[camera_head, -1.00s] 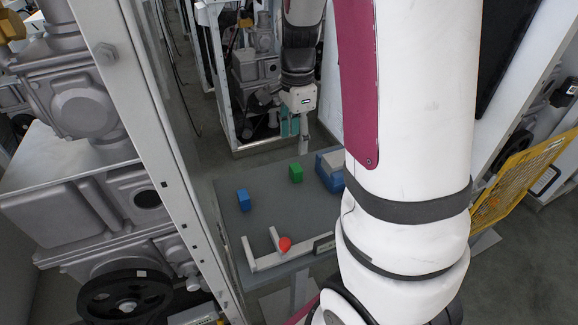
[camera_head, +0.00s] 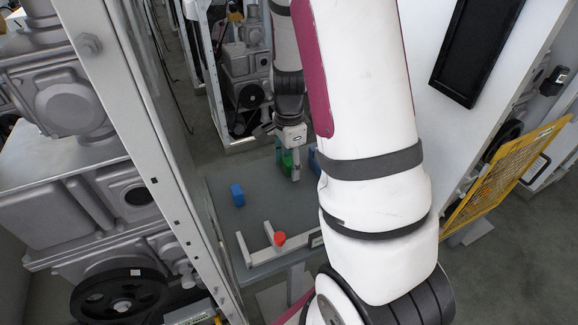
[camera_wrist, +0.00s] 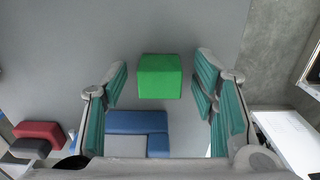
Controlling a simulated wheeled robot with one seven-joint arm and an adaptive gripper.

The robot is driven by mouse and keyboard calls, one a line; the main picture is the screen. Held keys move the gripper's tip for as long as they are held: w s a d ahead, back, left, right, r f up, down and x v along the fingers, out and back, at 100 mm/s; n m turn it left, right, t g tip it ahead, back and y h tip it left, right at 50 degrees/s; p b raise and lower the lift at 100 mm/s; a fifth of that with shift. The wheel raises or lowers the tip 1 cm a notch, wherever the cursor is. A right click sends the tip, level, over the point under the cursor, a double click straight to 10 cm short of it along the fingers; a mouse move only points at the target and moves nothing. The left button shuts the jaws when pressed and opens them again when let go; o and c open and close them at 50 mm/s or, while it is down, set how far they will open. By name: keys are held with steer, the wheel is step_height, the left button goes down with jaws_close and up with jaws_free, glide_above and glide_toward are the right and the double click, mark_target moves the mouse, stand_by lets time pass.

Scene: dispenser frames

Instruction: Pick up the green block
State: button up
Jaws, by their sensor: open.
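The green block (camera_wrist: 160,77) lies on the grey table in the wrist view, centred between the two teal-padded fingers of my gripper (camera_wrist: 161,84). The fingers are spread wide, with a gap on each side of the block. In the head view, my gripper (camera_head: 291,164) hangs over the far part of the table, and the green block (camera_head: 284,160) shows partly hidden behind it. I cannot tell how high the fingertips are above the table.
A blue L-shaped piece (camera_wrist: 139,122) lies near the green block. A blue block (camera_head: 238,195) stands left on the table (camera_head: 222,215). A white frame (camera_head: 262,255) with a red piece (camera_head: 279,239) sits at the near edge. A metal post (camera_head: 150,150) rises left of the table.

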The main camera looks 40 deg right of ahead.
mark_target(289, 161)
jaws_close()
steer(key=shift+r, duration=0.15)
steer(key=shift+r, duration=0.6)
step_height(289, 161, up, 2)
steer(key=shift+r, duration=0.2)
steer(key=s+a, duration=0.2)
steer(key=s, duration=0.1)
steer(key=s+a, duration=0.3)
steer(key=s, duration=0.1)
steer(key=s+a+r+p, duration=0.1)
steer(key=s+a, duration=0.1)
steer(key=s, duration=0.2)
steer(key=shift+s+a, duration=0.2)
steer(key=shift+a, duration=0.2)
steer(key=shift+s+a+r+p, duration=0.1)
steer(key=shift+s+r+p, duration=0.1)
steer(key=shift+p, duration=0.8)
